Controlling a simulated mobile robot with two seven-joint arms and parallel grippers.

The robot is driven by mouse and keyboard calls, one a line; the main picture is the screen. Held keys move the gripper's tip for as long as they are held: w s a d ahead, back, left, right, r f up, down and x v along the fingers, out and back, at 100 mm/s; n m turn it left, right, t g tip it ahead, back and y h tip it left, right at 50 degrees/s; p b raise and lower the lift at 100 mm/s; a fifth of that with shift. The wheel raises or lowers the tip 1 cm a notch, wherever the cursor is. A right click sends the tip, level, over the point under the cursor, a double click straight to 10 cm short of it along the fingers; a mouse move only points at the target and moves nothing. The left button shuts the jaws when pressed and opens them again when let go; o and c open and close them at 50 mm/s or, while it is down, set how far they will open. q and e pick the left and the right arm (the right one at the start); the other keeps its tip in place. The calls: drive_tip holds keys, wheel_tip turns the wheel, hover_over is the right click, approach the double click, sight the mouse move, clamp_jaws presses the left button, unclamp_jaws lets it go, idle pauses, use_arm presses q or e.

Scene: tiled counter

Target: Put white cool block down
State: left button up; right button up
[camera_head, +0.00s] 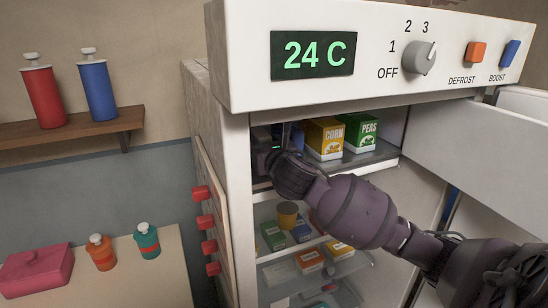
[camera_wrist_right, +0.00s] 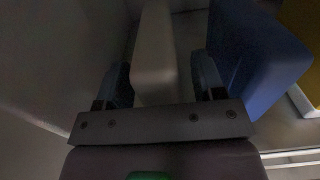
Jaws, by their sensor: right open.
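The white cool block (camera_wrist_right: 153,55) stands upright between the two fingers of my right gripper (camera_wrist_right: 162,82) in the right wrist view. The fingers are open, with a narrow gap visible on the right of the block. In the head view my right arm reaches into the upper left of the fridge, and the right gripper (camera_head: 268,142) is dark and partly hidden there. I cannot make out the white block in the head view. A blue block (camera_wrist_right: 252,58) stands just right of the right finger. My left gripper is not in view.
Corn box (camera_head: 325,138) and peas box (camera_head: 361,134) stand on the top shelf (camera_head: 372,160), right of my gripper. Lower shelves hold several small boxes. The fridge's left wall (camera_wrist_right: 50,70) is close beside the gripper. An open flap (camera_head: 480,145) is at right.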

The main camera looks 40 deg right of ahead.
drive_tip(key=b+v, duration=0.2)
drive_tip(key=v, duration=0.9)
drive_tip(key=s+a+f+m+g+y, duration=0.1)
drive_tip(key=s+f+m+g+y, duration=0.1)
drive_tip(key=f+m, duration=0.75)
drive_tip(key=s+f+m+g+y, duration=0.15)
drive_tip(key=f+m, duration=0.25)
drive_tip(key=f, duration=1)
drive_tip(key=s+a+f+m+g, duration=0.1)
drive_tip(key=s+a+f+m, duration=0.2)
drive_tip(key=s+f+m, duration=0.4)
drive_tip(key=s+a+f+m+g, duration=0.1)
drive_tip(key=s+a+f+m, duration=0.2)
drive_tip(key=s+f+m, duration=0.4)
wheel_tip(320, 180, down, 5)
drive_tip(key=m, duration=0.5)
drive_tip(key=shift+s+a+y, duration=0.15)
drive_tip(key=shift+a+y, duration=0.1)
drive_tip(key=shift+y, duration=0.1)
